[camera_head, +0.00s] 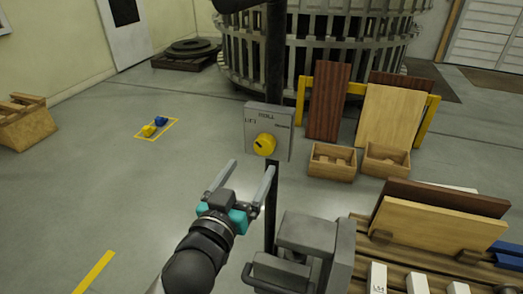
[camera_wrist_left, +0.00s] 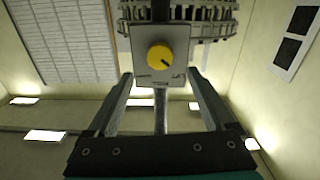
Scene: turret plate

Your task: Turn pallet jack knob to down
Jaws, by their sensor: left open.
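The yellow knob (camera_head: 264,145) sits on a grey panel (camera_head: 283,119) fixed to a dark upright post. The panel has small lettering at left, top and right; the left word looks like "LIFT", and the rest is hard to read. The knob's dark mark points to the upper left, toward that left word. My left gripper (camera_head: 251,167) is open and empty, just below and in front of the panel, its fingers pointing up toward it. In the left wrist view the knob (camera_wrist_left: 160,57) appears beyond the fingertips, between them and apart from them. My right gripper is not in view.
A pallet (camera_head: 417,247) with boards and white blocks stands at the lower right. Wooden boxes (camera_head: 331,162) and boards on a yellow rack stand behind the panel. A wooden crate (camera_head: 25,120) stands far left. The floor left of my arm is mostly clear.

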